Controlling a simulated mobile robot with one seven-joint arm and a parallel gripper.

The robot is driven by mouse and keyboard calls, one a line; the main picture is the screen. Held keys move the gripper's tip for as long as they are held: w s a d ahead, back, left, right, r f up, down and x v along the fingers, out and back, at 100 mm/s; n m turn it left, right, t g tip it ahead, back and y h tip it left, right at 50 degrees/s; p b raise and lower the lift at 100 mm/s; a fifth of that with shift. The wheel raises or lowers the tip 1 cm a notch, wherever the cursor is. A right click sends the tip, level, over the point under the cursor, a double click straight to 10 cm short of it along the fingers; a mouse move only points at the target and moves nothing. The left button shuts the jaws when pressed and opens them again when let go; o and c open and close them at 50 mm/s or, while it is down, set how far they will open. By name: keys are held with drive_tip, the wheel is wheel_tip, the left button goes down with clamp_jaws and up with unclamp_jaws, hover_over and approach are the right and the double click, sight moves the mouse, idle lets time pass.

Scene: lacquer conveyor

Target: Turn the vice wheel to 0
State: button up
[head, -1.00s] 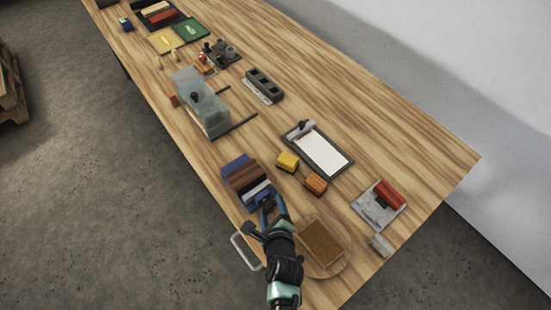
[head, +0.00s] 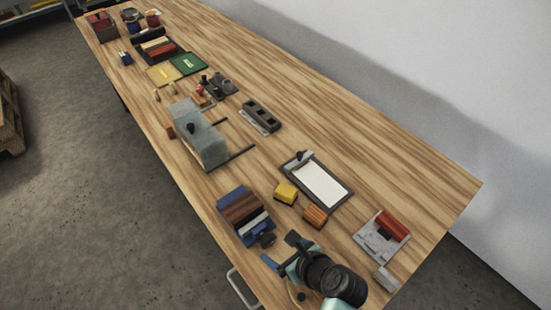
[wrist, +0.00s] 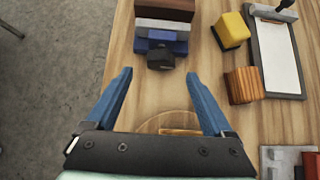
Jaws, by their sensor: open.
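The vice (head: 243,214) appears to be the blue clamp with brown and pale blocks between its jaws, near the table's near left edge. A dark wheel or knob (head: 265,238) sits at its near end; I cannot read any number on it. In the wrist view the vice (wrist: 163,25) is at the top and its dark wheel (wrist: 160,58) lies just beyond the fingertips, between their lines. My gripper (head: 281,250) has blue fingers spread wide and empty. In the wrist view the gripper (wrist: 158,75) points toward the wheel, with a visible gap.
A yellow block (head: 286,193) and an orange-brown block (head: 315,216) lie right of the vice. Beyond them is a framed white sheet (head: 320,183). A grey stand with a red roller (head: 392,224) is at the right. The table's back right is clear.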

drive_tip(key=v, duration=0.7)
drive_tip(key=w+r+n+t+h+b, duration=0.4)
drive_tip(key=w+r+n+t+b, duration=0.45)
drive_tip(key=w+n+b, duration=0.8)
drive_tip(key=s+a+r+n+t+b, duration=0.2)
drive_tip(key=s+r+n+t+b, duration=0.2)
drive_tip(key=r+b, duration=0.3)
drive_tip(key=s+a+r+n+t+h+b, duration=0.1)
drive_tip(key=s+a+r+n+t+b, duration=0.1)
drive_tip(key=s+r+n+t+b, duration=0.2)
wheel_tip(320, 180, up, 4)
drive_tip(key=b, duration=0.5)
drive_tip(key=shift+s+f+b, duration=0.15)
drive_tip(key=shift+b, duration=0.2)
drive_tip(key=s+a+r+n+t, duration=0.2)
drive_tip(key=s+r+n+t, duration=0.25)
drive_tip(key=s+r, duration=0.45)
wheel_tip(320, 180, up, 24)
drive_tip(key=w+p, duration=0.1)
drive_tip(key=p, duration=2.2)
drive_tip(key=shift+w+f+g+p, duration=0.15)
drive_tip(key=shift+w+g+p, duration=0.1)
drive_tip(key=shift+g+p, duration=0.15)
